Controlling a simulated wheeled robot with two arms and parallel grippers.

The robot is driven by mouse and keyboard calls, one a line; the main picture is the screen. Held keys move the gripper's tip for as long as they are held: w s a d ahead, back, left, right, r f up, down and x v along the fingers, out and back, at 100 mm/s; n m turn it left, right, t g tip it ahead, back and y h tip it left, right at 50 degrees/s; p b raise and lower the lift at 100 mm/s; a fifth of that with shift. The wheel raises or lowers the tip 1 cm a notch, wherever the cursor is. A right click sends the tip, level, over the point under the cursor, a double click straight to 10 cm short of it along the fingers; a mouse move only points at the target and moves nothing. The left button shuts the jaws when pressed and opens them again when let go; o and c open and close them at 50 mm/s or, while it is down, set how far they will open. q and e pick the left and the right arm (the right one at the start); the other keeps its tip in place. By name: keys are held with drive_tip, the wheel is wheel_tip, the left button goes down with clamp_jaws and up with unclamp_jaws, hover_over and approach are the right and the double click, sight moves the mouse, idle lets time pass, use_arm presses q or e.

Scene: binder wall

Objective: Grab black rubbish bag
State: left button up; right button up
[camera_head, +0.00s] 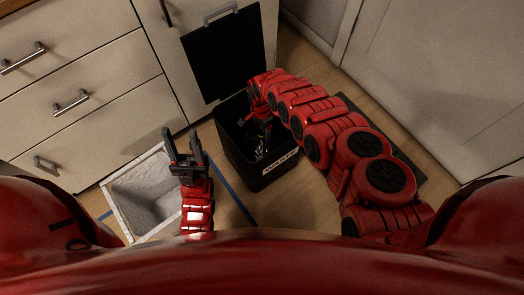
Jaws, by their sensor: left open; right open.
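A black bin (236,160) with a white label on its front rim stands on the floor at the centre. Its inside is dark, and I cannot make out a separate black rubbish bag in it. My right gripper (262,148) points down into the bin's opening. It is open, but its fingertips are hard to see against the dark, and I cannot tell whether they touch anything. My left gripper (184,142) is open and empty. It is to the left of the black bin, over the right edge of a pale bin (118,205).
Cream drawers (75,85) with metal handles stand at the back left. A black panel or cloth (228,55) hangs on a cabinet front behind the bin. Blue tape (236,202) marks the wooden floor. A dark flat mat (405,160) lies at the right, partly behind my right arm.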

drive_tip(key=shift+f, duration=0.4)
drive_tip(key=shift+r, duration=0.1)
clamp_jaws()
idle(1.0)
